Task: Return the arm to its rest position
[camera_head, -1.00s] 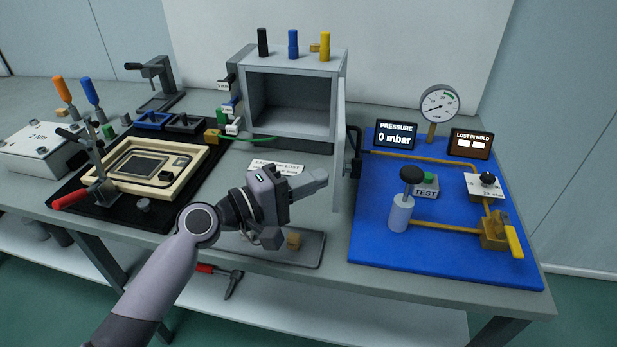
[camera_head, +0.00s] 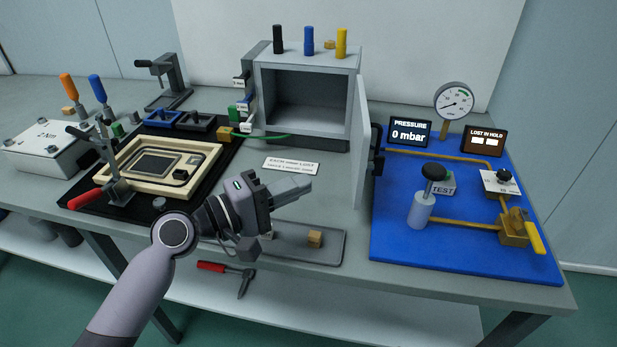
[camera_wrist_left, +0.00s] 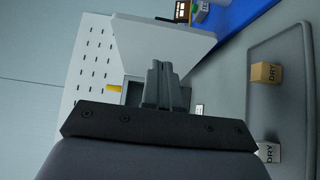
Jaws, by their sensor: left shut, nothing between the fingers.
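My left gripper (camera_head: 297,187) is over the front part of the bench, above and beside a grey tray (camera_head: 330,255). Its two fingers lie together with nothing between them, and they point right in the head view. In the left wrist view the closed fingers (camera_wrist_left: 166,85) point toward the open cabinet door (camera_wrist_left: 165,42). My left arm reaches in from the lower left. My right gripper is in neither current view.
The open cabinet (camera_head: 305,100) stands behind, its door (camera_head: 361,145) swung forward. The blue pressure panel (camera_head: 395,245) is at right. A black mat with a framed fixture (camera_head: 120,180) is at left. A wooden block (camera_head: 315,238) lies on the tray.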

